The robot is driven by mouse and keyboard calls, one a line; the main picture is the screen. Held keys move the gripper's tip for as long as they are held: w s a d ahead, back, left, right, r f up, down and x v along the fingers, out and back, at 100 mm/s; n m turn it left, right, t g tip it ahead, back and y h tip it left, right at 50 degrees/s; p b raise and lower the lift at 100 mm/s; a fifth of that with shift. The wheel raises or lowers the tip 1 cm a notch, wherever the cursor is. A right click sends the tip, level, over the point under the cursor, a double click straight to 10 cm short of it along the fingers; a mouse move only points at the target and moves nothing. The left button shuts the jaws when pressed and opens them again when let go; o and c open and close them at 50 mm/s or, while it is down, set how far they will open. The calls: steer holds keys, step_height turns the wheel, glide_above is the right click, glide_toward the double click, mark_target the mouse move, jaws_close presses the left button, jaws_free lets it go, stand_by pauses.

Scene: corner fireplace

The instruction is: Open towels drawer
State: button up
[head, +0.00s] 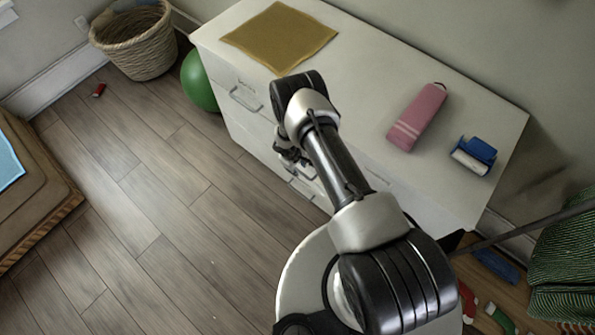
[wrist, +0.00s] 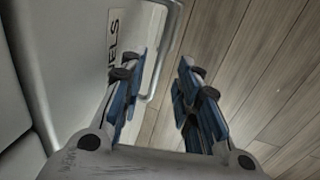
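The white dresser (head: 350,75) stands along the wall in the head view. In the wrist view a drawer front (wrist: 85,45) carries a partly hidden label (wrist: 115,38) whose visible letters read "ELS". Its pale bar handle (wrist: 168,50) shows beyond and between my fingers. My gripper (wrist: 163,62) is open, with a clear gap between its blue-padded fingers. The left finger overlaps the label in the picture; I cannot tell whether either finger touches the handle. In the head view my gripper (head: 293,160) is low beside the dresser front, partly hidden by my arm. No drawer visibly sticks out.
Another drawer handle (head: 245,98) is at the dresser's left. On top lie a mustard cloth (head: 280,37), a pink item (head: 417,117) and a blue item (head: 474,156). A green ball (head: 198,80) and basket (head: 140,45) stand left. The wooden floor (head: 150,210) before the dresser is clear.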

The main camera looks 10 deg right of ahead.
mark_target(298, 170)
steer(key=shift+w+d+f+b, duration=0.15)
steer(key=shift+f+b, duration=0.2)
steer(key=shift+f, duration=0.5)
steer(key=shift+w+d+f+b, duration=0.15)
steer(key=shift+f+b, duration=0.15)
steer(key=shift+f, duration=0.5)
steer(key=shift+c, duration=0.6)
jaws_close()
